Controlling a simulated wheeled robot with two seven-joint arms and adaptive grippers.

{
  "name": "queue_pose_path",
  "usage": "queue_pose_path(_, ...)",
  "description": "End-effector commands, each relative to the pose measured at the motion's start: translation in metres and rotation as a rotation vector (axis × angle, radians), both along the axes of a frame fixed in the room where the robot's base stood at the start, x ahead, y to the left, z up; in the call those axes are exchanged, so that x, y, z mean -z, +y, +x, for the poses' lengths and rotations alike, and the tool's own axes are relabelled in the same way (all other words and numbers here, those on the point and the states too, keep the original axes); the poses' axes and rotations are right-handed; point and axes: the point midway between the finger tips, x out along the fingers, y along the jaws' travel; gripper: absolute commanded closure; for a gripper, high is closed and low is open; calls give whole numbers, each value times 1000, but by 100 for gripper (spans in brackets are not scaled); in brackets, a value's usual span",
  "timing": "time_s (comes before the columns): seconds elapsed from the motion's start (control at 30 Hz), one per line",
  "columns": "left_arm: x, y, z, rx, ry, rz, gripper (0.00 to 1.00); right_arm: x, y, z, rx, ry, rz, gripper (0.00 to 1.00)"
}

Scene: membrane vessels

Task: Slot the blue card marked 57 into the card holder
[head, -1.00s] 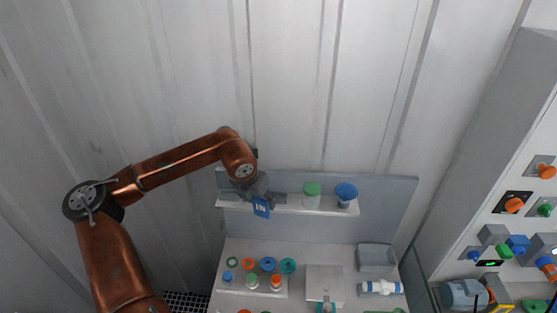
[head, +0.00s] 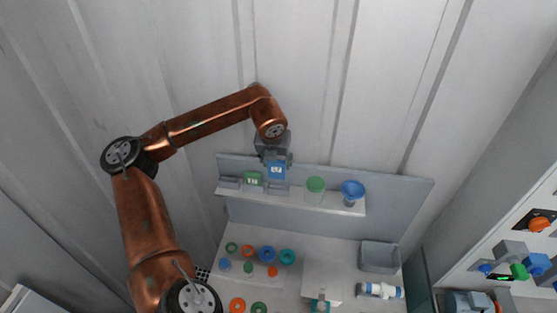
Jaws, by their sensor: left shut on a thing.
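The blue card (head: 276,171) hangs from my left gripper (head: 276,158), which is shut on it in front of the back panel, just above the shelf. Its marking is too small to read. A green card (head: 253,179) stands on the shelf just left of the blue card, in what looks like a grey holder. Another grey holder (head: 229,183) stands at the shelf's left end. A grey piece shows below the blue card; I cannot tell whether the card touches it. My right gripper is not in view.
On the shelf (head: 326,204), a green-topped vessel (head: 315,185) and a blue funnel-like vessel (head: 352,191) stand to the right. Below are several coloured rings and caps, a grey bin (head: 380,257) and a white-blue cylinder (head: 381,290). A control panel (head: 520,250) is at far right.

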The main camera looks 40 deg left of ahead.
Motion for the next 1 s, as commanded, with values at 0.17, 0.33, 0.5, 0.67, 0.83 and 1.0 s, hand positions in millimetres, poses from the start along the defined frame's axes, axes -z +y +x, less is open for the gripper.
queue_pose_path(0.17, 13, -1, 2, 3, 0, -1, 76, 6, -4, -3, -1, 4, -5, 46)
queue_pose_path(0.33, 22, -1, 2, 1, 1, -1, 76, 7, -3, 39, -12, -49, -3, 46)
queue_pose_path(0.5, 32, -2, 2, 2, 2, -1, 76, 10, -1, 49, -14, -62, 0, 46)
queue_pose_path(0.67, 41, -2, 2, 3, 1, -2, 76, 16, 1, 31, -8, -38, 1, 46)
queue_pose_path(0.83, 51, -2, 2, 4, 1, -2, 76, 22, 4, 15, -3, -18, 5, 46)
queue_pose_path(1.0, 60, -2, 2, 4, 1, -2, 76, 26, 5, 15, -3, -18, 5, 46)
